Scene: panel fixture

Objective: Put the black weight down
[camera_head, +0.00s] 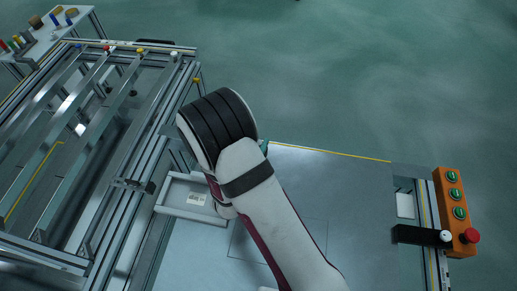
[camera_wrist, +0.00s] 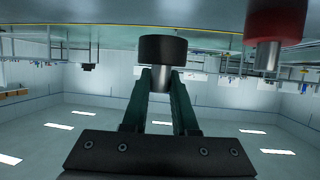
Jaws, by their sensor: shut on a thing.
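The black weight (camera_wrist: 163,48) is a dark cylinder with a short metal stem, seen in the wrist view. My gripper (camera_wrist: 161,76) has two green fingers shut on the stem, with the black part beyond the fingertips. In the head view my own arm hides the weight and nearly all of the gripper; only a small green piece shows beside the wrist. I cannot tell from these views whether the weight touches a surface.
A red cylinder with a metal stem (camera_wrist: 277,22) is at the upper right of the wrist view. In the head view, a shallow grey tray (camera_head: 178,207) lies left of my arm, a metal frame (camera_head: 120,190) farther left, and an orange button box (camera_head: 451,190) at right.

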